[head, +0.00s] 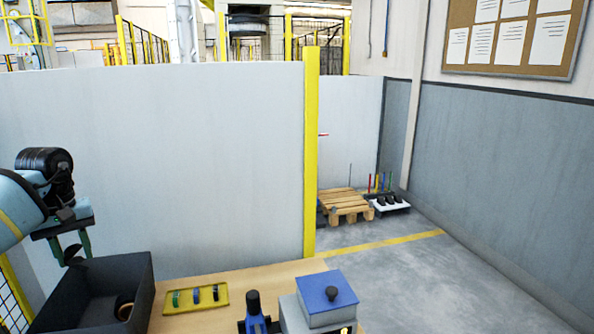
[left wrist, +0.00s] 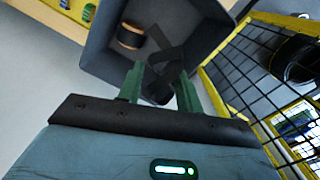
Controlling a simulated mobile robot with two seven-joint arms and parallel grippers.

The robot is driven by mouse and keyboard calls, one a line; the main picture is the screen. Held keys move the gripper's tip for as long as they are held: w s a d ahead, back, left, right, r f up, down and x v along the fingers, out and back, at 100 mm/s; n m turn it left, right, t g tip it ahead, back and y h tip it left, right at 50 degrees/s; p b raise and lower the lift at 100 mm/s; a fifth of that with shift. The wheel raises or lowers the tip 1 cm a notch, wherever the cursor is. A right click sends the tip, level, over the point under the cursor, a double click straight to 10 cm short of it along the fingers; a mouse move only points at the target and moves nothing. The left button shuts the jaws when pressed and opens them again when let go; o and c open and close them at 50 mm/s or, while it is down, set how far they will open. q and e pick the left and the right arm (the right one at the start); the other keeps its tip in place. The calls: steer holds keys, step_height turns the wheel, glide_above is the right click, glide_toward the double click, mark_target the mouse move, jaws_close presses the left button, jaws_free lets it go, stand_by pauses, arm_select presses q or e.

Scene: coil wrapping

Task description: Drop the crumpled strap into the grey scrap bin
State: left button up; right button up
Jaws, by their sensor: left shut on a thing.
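The crumpled strap (head: 73,254) is a small black bundle between the green fingers of my left gripper (head: 72,250). It also shows in the left wrist view (left wrist: 162,76), dark against the bin, with loose ends spreading beyond the fingers. My left gripper (left wrist: 160,90) is shut on it. The grey scrap bin (head: 135,288) is an open dark box at the lower left of the head view. The gripper is above its back left part, and in the left wrist view the bin (left wrist: 95,60) lies beyond the fingertips. My right gripper is not in view.
A brown-and-black roll (head: 125,306) lies in the bin. On the wooden table (head: 245,283) are a yellow tray (head: 205,306) with coloured rings, a blue-and-black tool (head: 254,312) and a blue-topped box (head: 327,295). A black mesh fence (left wrist: 255,70) with yellow posts stands close by.

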arm_select(q)
step_height(320, 180, down, 5)
steer(key=shift+w+f+b, duration=0.1)
steer(key=shift+b, duration=0.2)
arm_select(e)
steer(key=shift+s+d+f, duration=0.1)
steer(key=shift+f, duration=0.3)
arm_select(q)
steer(key=o, duration=1)
steer(key=shift+o, duration=0.2)
step_height(320, 180, up, 7)
steer(key=shift+r+b, duration=0.1)
steer(key=shift+b, duration=0.3)
steer(key=shift+r, duration=0.3)
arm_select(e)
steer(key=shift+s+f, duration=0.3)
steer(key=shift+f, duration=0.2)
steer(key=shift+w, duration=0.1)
